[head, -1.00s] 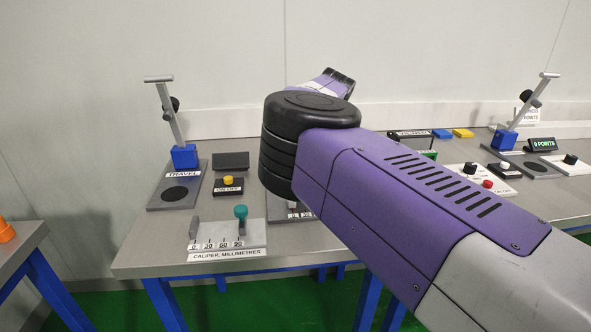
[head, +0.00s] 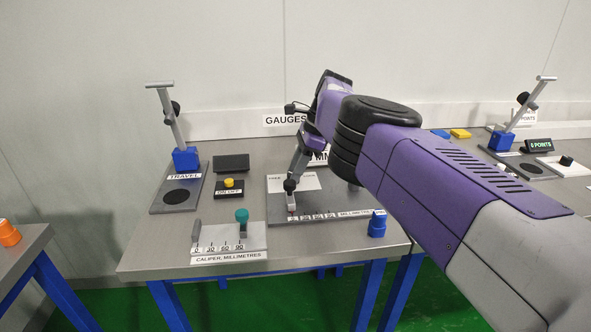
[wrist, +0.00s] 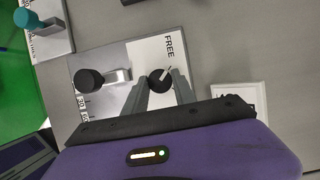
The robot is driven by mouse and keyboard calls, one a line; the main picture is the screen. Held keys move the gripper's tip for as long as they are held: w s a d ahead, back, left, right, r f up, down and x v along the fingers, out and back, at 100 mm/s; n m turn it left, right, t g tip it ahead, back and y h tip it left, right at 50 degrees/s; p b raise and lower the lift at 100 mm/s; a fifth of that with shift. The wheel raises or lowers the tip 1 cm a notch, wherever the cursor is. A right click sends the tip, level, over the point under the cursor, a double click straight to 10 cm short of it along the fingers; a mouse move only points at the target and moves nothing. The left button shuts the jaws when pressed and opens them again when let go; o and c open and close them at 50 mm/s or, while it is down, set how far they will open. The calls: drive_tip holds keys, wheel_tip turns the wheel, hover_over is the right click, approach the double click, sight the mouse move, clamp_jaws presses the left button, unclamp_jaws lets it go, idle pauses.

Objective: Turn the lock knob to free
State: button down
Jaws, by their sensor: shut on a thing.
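The lock knob (wrist: 160,78) is black and round with a pale pointer line, in the wrist view. It stands on a white card (wrist: 146,52) beside the word FREE. Its line slants up and right in that view, roughly along the FREE side. My gripper (wrist: 161,86) has its two grey fingers on either side of the knob, shut on it. In the head view my gripper (head: 297,174) reaches down to the grey gauge plate (head: 342,199). There the knob is hidden behind the fingers and the slide's black knob.
A slide with a black knob (wrist: 88,82) sits close beside the lock knob. A caliper board (head: 228,237) with a teal knob lies at the front left. A travel lever (head: 172,115) stands at the back left.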

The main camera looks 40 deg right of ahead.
idle(0.4)
drive_tip(key=c, duration=1)
unclamp_jaws()
drive_tip(key=shift+r, duration=0.1)
drive_tip(key=shift+v, duration=3.85)
